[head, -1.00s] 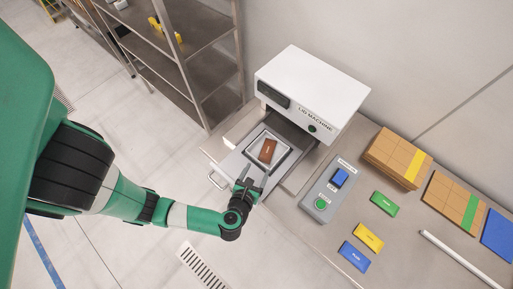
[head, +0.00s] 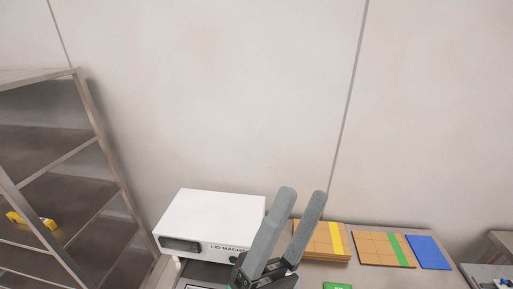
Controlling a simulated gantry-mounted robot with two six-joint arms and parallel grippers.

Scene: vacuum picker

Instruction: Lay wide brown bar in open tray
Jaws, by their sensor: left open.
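My left gripper (head: 303,196) is open and empty, its two grey fingers pointing up in front of the machine's right side and the wall. The white lid machine (head: 205,222) stands at the lower left of centre. Only a thin edge of what looks like the open tray (head: 200,286) shows at the bottom border. The brown bar is out of view now. My right gripper is not in view.
Cardboard stacks with a yellow stripe (head: 322,241) and a green stripe (head: 384,249), and a blue panel (head: 428,252), lie on the bench to the right. A green block (head: 337,286) shows at the bottom. A metal shelf (head: 60,165) stands at left.

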